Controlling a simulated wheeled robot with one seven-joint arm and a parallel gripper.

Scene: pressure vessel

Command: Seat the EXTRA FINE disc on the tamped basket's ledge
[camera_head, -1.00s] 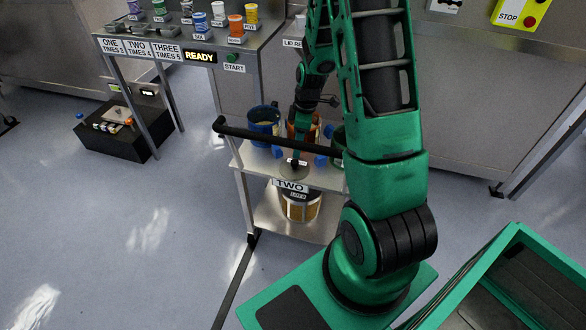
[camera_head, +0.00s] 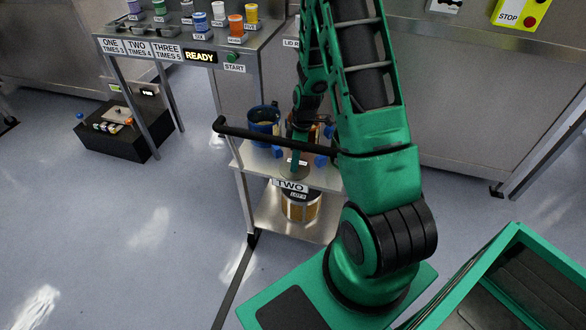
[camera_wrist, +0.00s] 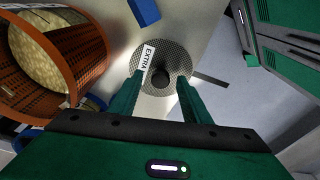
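The EXTRA FINE disc (camera_wrist: 176,58) is a round grey perforated plate with a black centre knob and a white label, of which "EXTRA" is readable. It lies flat on the trolley top (camera_head: 245,158). My gripper (camera_wrist: 160,82) is open over it, one finger on each side of the knob with gaps between. In the head view my gripper (camera_head: 298,165) points down at the disc, mostly covering it. The orange perforated basket (camera_wrist: 85,45), filled with pale material, stands left of the disc in the wrist view. Its ledge is not clearly visible. In the head view the basket is partly hidden behind my arm.
Blue blocks (camera_wrist: 144,11) stand near the disc. A black handle bar (camera_head: 270,137) runs along the trolley's near side.

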